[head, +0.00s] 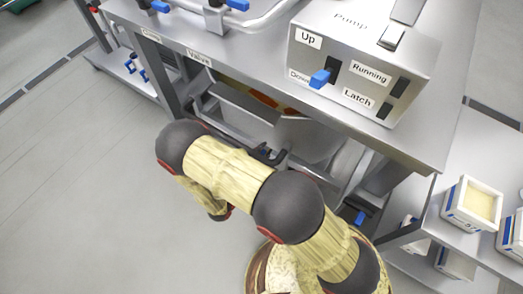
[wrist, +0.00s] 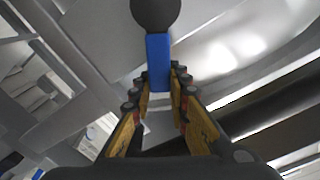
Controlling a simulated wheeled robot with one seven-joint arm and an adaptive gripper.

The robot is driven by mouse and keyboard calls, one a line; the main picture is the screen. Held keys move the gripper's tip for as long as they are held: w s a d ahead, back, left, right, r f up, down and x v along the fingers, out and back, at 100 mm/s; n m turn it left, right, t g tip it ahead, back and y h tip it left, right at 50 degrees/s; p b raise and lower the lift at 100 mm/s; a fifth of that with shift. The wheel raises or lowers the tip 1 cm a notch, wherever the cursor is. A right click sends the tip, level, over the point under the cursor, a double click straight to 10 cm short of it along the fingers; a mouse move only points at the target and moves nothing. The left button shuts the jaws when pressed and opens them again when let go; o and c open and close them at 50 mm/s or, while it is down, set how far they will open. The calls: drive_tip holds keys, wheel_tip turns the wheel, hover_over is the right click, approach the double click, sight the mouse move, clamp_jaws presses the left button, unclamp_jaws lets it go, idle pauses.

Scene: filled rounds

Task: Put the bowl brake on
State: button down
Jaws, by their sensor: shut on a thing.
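In the wrist view my gripper (wrist: 159,88) is shut on a blue lever (wrist: 158,55) that has a dark round end at its top. I take this to be the bowl brake, but no label on it shows. A curved grey metal surface, probably the bowl, lies to the right of it. In the head view the steel bowl (head: 312,140) sits under the bench, partly hidden by the bench and my arm. My arm reaches down in front of it, and the gripper's fingertips and the lever are hidden there.
A steel pump box (head: 362,62) with a blue switch and labels Up, Down, Running and Latch stands on the bench (head: 250,55). A valve label (head: 199,58) is on the bench edge. White tubs (head: 472,204) stand on a shelf at right. The floor (head: 80,200) at left is clear.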

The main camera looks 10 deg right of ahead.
idle(0.3)
drive_tip(key=c, duration=1.8)
unclamp_jaws()
drive_tip(key=shift+o, duration=0.6)
drive_tip(key=shift+s+a, duration=0.1)
drive_tip(key=v, duration=1.1)
drive_tip(key=shift+s+a, duration=0.25)
